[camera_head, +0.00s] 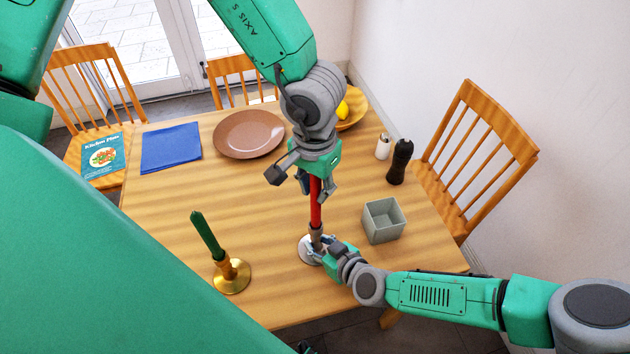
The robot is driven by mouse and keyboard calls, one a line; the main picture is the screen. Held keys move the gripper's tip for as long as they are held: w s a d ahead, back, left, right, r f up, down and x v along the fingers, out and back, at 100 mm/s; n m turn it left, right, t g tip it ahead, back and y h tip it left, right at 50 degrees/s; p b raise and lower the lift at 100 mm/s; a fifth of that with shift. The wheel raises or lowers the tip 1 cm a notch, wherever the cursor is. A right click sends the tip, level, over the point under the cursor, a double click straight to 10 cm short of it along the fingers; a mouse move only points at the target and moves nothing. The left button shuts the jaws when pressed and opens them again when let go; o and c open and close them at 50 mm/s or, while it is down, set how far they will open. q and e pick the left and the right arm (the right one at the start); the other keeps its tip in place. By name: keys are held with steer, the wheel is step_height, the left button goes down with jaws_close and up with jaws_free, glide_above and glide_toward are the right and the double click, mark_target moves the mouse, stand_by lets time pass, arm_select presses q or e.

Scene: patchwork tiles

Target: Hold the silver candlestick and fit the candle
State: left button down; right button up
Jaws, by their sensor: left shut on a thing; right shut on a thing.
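A red candle (315,205) hangs upright from my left gripper (315,183), which is shut on its upper part. Its lower end meets the top of the silver candlestick (308,250); I cannot tell how deep it sits in the cup. My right gripper (322,247) is shut on the candlestick from the right, and its fingers hide part of the stem. The candlestick's round base shows on the table, near the front edge. A brass candlestick (232,276) with a dark green candle (207,235) in it stands to the left, the green candle tilted.
The wooden table (165,205) also holds a grey square box (383,221), a dark pepper mill (400,162), a white shaker (383,147), a brown plate (249,133), a blue napkin (171,147) and a fruit bowl (352,108). Bare tabletop lies left of centre.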

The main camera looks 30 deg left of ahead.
arm_select(q)
steer(key=shift+f, duration=1.45)
arm_select(e)
steer(key=shift+d+f, duration=0.15)
stand_by(1.5)
arm_select(q)
steer(key=c, duration=1.3)
jaws_free()
step_height(320, 180, up, 12)
steer(key=shift+a+f, duration=0.1)
